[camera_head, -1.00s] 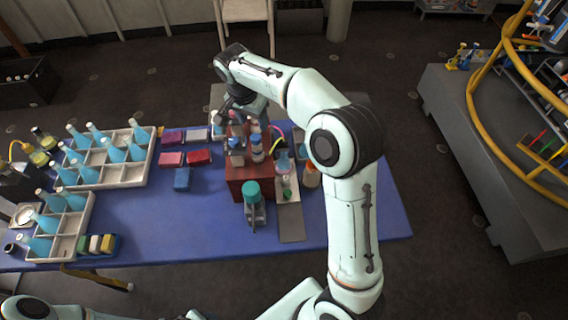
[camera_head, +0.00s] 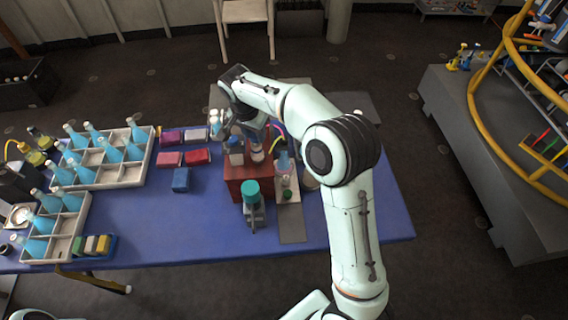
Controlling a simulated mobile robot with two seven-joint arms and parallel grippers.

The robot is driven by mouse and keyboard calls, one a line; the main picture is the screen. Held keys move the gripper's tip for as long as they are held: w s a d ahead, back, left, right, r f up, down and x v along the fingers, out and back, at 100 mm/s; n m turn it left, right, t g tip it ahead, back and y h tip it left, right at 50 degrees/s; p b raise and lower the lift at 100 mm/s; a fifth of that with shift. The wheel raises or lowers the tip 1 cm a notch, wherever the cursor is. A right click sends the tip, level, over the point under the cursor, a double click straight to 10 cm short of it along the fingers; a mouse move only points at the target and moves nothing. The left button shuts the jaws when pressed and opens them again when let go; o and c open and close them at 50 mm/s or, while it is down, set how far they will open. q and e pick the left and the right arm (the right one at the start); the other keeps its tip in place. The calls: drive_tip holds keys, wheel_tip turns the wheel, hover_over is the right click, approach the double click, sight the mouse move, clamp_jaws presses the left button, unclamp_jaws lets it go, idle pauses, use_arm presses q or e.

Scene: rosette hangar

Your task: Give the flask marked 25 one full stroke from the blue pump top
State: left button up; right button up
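My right gripper (camera_head: 240,132) hangs pointing down over the red box (camera_head: 250,188) near the table's back edge. Its fingers are small and partly hidden, so I cannot tell if they are open or shut. Just below it, a small bottle with a blue top (camera_head: 236,145) stands on the red box, a pale one close beside it. A flask with blue contents (camera_head: 283,162) stands on a grey strip right of the box. Several more blue flasks (camera_head: 112,153) stand in white divided trays at left. No marking 25 is readable. My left gripper is out of view.
A teal-topped device (camera_head: 251,190) stands before the red box. The blue table (camera_head: 150,225) is clear at front middle. A grey bench with yellow hoops (camera_head: 470,120) stands at right.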

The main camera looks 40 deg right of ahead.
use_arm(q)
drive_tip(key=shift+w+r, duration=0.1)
use_arm(e)
drive_tip(key=shift+r, duration=0.2)
idle(0.4)
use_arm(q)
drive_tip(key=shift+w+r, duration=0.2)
use_arm(e)
drive_tip(key=shift+r, duration=0.3)
use_arm(q)
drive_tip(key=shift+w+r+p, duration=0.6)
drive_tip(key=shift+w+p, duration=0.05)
drive_tip(key=shift+p, duration=0.05)
use_arm(e)
drive_tip(key=shift+r, duration=1.05)
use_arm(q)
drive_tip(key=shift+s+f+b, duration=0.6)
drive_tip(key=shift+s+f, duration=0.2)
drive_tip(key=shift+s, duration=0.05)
use_arm(e)
drive_tip(key=shift+f, duration=1.6)
drive_tip(key=o, duration=0.8)
drive_tip(key=shift+r, duration=0.15)
